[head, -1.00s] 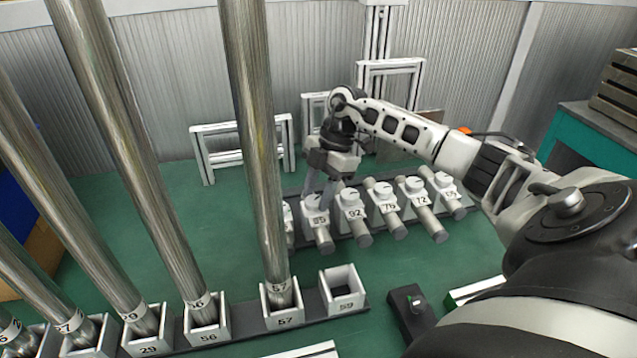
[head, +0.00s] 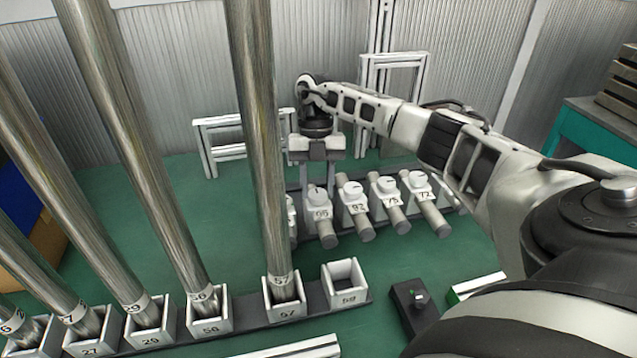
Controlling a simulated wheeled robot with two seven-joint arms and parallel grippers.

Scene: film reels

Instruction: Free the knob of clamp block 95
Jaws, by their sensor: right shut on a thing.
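Clamp block 95 (head: 320,214) is a white block with a rod end pointing toward me, in the row of numbered clamp blocks at the middle of the head view. Its round white knob (head: 318,195) has a dark mark on top. My right gripper (head: 318,181) points down over this block, with a finger on either side of the knob. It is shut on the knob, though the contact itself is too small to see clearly. My left gripper is not in view.
Clamp blocks 92 (head: 357,209) and 72 (head: 426,194) stand close to the right in the same row. A tall metal pole (head: 258,130) in socket 57 rises just left of block 95. A square socket (head: 345,285) is empty. White frames stand behind.

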